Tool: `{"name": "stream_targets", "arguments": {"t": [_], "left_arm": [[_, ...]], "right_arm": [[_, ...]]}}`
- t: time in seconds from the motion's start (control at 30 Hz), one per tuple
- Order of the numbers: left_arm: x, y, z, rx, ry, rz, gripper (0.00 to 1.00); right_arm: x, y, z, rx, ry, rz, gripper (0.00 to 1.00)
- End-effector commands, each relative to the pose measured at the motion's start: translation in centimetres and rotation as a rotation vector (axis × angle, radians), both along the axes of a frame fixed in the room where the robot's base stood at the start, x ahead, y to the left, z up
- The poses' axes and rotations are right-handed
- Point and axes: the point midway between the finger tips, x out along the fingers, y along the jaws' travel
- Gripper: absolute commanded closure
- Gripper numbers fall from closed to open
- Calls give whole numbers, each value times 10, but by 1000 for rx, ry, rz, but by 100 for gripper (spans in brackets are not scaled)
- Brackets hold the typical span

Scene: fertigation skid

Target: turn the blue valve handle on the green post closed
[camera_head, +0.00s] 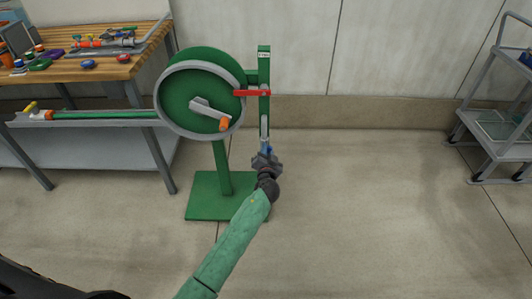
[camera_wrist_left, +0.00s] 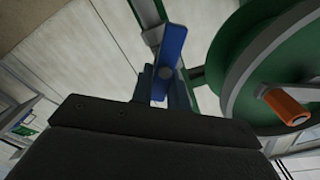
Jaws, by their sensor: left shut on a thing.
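The green post (camera_head: 265,60) stands upright beside a green reel, with a red handle (camera_head: 252,93) sticking out to the left partway up. The blue valve handle (camera_head: 267,150) is lower on the post, mostly hidden by my left gripper (camera_head: 266,161). In the left wrist view the blue handle (camera_wrist_left: 171,62) rises from between the jaws, slightly tilted, in front of the post (camera_wrist_left: 150,15). My right gripper is not in view.
The green reel (camera_head: 178,88) with an orange crank knob (camera_head: 224,124) stands close left of the post on a green base plate (camera_head: 205,207). A wooden workbench (camera_head: 110,68) with fittings is at left, a grey cart (camera_head: 500,150) at right. The floor between post and cart is clear.

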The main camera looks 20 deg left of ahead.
Motion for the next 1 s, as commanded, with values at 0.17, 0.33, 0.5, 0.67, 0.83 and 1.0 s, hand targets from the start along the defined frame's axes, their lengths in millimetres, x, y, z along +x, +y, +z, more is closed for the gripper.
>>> {"name": "stream_targets", "arguments": {"t": [0.17,0.33,0.5,0.67,0.83,1.0], "left_arm": [[0,-3,-4,161,48,0,100],[1,-5,-6,317,92,0,100],[1,-6,-9,471,137,-1,100],[2,-7,-11,608,177,1,100],[2,-8,-13,728,212,0,100],[2,-8,-15,817,237,-1,100]], "right_arm": [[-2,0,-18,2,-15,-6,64],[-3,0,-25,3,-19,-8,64],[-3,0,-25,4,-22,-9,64],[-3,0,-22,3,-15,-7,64],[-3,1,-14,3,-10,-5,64],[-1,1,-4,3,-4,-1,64]]}}
